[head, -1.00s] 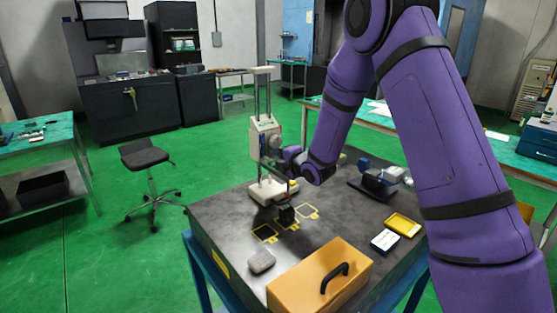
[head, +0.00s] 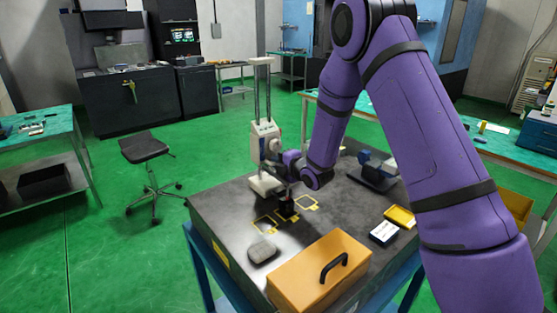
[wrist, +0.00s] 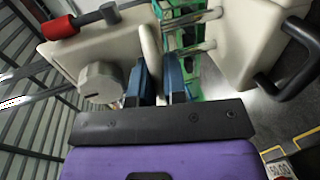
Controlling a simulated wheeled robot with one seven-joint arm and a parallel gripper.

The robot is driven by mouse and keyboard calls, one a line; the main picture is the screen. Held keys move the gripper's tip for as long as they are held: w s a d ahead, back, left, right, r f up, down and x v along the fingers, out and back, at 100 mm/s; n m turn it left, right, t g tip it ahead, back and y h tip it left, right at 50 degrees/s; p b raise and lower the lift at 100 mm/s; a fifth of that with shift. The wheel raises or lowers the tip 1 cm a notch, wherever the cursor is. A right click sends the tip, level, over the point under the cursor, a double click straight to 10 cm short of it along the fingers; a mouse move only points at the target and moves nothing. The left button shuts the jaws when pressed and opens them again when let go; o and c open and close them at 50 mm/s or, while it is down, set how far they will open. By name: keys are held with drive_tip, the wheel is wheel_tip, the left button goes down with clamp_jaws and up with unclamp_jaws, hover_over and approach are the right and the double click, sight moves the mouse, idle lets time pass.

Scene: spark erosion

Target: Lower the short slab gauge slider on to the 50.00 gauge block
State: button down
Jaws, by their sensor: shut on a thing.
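The slab gauge is a white stand with two upright columns; its white slider (head: 265,141) sits partway down them, above the white base (head: 264,186). In the wrist view the slider (wrist: 118,40) shows a grey knob and a red-ended lever. My gripper (wrist: 160,75) has its blue fingers shut on a thin pale part of the slider; in the head view my gripper (head: 288,167) is at the slider's right side. A small dark block (head: 287,208) stands below among yellow outlines. A "50.00" label (wrist: 278,168) shows at the wrist view's lower right edge. Contact between slider and block is unclear.
On the dark table (head: 225,207) are a grey rounded object (head: 262,249), an orange case (head: 320,270) with a black handle, a white-topped box (head: 384,233), a yellow tray (head: 400,217) and a dark blue device (head: 375,172). A stool (head: 146,150) stands left on the green floor.

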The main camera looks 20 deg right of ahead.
drive_tip(key=c, duration=1.2)
unclamp_jaws()
drive_tip(key=shift+f, duration=0.25)
drive_tip(key=shift+o, duration=0.2)
drive_tip(key=shift+s, duration=0.15)
drive_tip(key=v, duration=1)
drive_tip(key=shift+s+d+r, duration=0.15)
drive_tip(key=shift+s, duration=0.15)
drive_tip(key=s+d+r+m+g+h, duration=0.2)
drive_tip(key=s+r+m+h, duration=0.1)
drive_tip(key=s+r+m, duration=0.4)
drive_tip(key=s+d+r+m+g+h, duration=0.25)
drive_tip(key=r+m, duration=0.25)
drive_tip(key=r, duration=0.5)
drive_tip(key=s+r+m+g, duration=0.1)
drive_tip(key=s+r+m, duration=0.1)
drive_tip(key=s, duration=0.7)
drive_tip(key=s+r+m+g, duration=0.2)
drive_tip(key=s+m, duration=0.3)
drive_tip(key=s, duration=0.4)
drive_tip(key=s+a+r+m+g, duration=0.1)
drive_tip(key=s+r+m, duration=0.1)
drive_tip(key=s, duration=0.7)
drive_tip(key=shift+m+g, duration=0.35)
drive_tip(key=shift+m, duration=0.45)
